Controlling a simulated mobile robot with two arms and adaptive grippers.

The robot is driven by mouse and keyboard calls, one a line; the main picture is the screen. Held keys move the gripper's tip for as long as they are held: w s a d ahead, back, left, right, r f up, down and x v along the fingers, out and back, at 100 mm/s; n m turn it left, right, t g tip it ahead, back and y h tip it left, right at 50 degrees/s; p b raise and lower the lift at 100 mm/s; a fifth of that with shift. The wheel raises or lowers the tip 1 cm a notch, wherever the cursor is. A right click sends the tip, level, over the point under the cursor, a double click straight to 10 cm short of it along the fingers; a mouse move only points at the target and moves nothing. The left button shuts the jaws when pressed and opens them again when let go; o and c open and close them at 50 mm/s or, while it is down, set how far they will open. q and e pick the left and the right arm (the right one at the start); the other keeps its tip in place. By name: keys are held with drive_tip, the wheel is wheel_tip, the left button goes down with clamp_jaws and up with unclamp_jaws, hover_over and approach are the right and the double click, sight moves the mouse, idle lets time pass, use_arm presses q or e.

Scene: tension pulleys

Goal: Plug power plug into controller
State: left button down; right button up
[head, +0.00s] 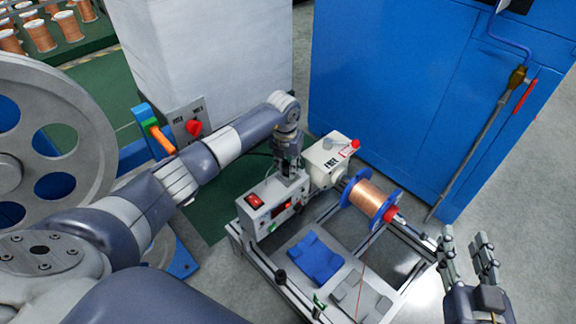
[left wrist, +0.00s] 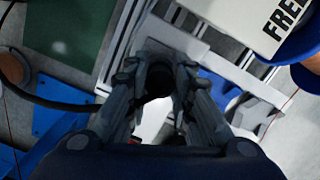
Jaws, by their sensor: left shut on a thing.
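The controller (head: 268,207) is a light grey box with a red switch and a small display, on the near left of a metal-framed winding stand. My left gripper (head: 289,172) points down right behind the controller's top. In the left wrist view my left gripper (left wrist: 157,85) is shut around a dark round thing, which looks like the black power plug (left wrist: 158,80). The fingers hide much of the plug, and I cannot tell whether it touches a socket. My right gripper (head: 468,250) is open and empty at the lower right.
A copper wire spool (head: 370,198) with blue flanges sits beside a white motor box (head: 327,162) on the stand. A blue part (head: 316,258) lies on its plate. A black cable (left wrist: 50,103) runs at left in the wrist view. A blue cabinet (head: 420,90) stands behind.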

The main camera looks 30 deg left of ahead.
use_arm(q)
drive_tip(key=c, duration=1.3)
unclamp_jaws()
drive_tip(key=shift+f, duration=0.1)
drive_tip(key=r, duration=0.4)
drive_tip(key=s+r, duration=0.1)
drive_tip(key=r, duration=0.7)
drive_tip(key=shift+s, duration=0.2)
